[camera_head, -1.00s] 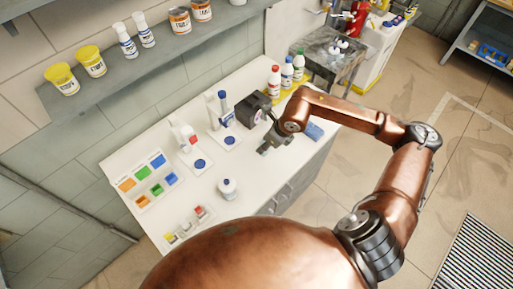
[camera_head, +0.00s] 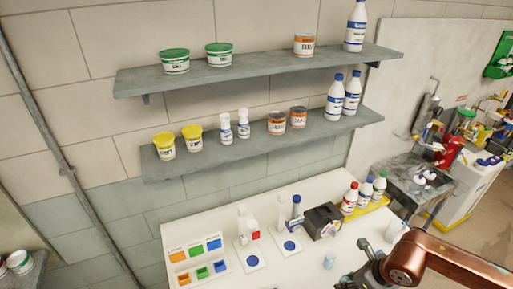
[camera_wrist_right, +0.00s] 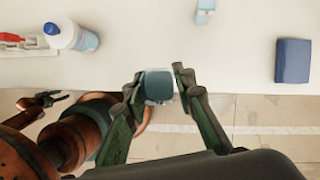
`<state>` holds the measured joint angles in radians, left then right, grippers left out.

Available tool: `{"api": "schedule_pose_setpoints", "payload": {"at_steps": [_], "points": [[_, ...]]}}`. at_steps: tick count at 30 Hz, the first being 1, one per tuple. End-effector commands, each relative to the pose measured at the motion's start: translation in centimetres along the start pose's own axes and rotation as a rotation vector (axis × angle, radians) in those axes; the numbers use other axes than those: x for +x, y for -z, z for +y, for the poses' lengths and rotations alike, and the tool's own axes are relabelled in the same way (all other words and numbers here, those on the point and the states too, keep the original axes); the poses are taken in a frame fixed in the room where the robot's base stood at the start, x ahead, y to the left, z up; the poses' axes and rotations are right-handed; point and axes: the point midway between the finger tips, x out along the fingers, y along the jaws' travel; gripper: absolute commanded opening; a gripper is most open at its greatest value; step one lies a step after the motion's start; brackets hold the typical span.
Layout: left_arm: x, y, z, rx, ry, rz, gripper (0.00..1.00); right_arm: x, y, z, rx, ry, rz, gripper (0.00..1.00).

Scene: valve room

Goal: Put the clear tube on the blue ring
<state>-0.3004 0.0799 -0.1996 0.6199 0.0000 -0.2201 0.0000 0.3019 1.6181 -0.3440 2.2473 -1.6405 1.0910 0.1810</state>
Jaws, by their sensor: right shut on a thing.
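In the right wrist view my right gripper (camera_wrist_right: 157,80) is shut on a translucent blue-grey piece, apparently the clear tube (camera_wrist_right: 157,88), seen nearly end-on. In the head view this gripper (camera_head: 358,282) is at the bottom edge, right of centre; its fingertips and the held piece are hard to make out. Two round blue marks lie on white cards on the bench, one at the left (camera_head: 252,262) and one at the right (camera_head: 289,246); I cannot tell which is the blue ring. My left gripper (camera_wrist_right: 56,97) shows small in the wrist view, its fingers apart and empty.
A pale blue small piece (camera_head: 329,262) stands on the white bench (camera_head: 210,222). A dark box (camera_head: 322,220) and several bottles stand behind. A colour-block tray (camera_head: 196,262) is at left. A blue block (camera_wrist_right: 293,60) lies near the bench edge. Shelves hang above.

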Motion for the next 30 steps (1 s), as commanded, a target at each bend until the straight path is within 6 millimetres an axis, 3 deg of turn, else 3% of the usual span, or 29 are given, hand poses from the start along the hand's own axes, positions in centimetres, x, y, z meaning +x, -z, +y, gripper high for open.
{"api": "schedule_pose_setpoints", "payload": {"at_steps": [14,23,30], "points": [[0.6,-0.1,0.1,0.000,0.000,0.000,0.40,3.6,-1.1,0.3,-0.582,-0.245,-0.004,0.00],[1.0,-0.1,0.1,0.001,-0.001,-0.001,0.40,5.8,-2.3,2.2,-1.122,-0.466,-0.004,0.00],[1.3,-0.2,0.1,0.001,-0.001,-0.002,0.40,6.9,-3.5,4.2,-1.636,-0.678,0.000,0.00]]}}
